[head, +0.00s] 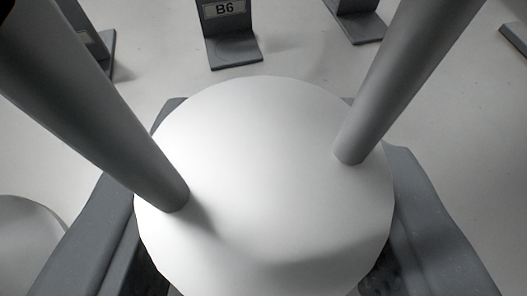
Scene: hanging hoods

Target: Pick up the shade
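The shade (270,170) is a white, round, smooth form filling the middle of the head view. Its lower part curves away and runs down to the bottom edge. My gripper (263,108) shows as grey finger parts on the left and right of the shade, with dark textured faces low on both inner sides. The shade lies between them and covers much of them. Whether the fingers touch it or stand a little apart is hidden.
Two thick grey rods (95,120) (405,80) slant down from the top corners and end over the shade's upper face. Beyond stand grey label stands, one marked B6 (232,40). A pale rounded object (28,245) lies at the lower left. Light floor shows between them.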

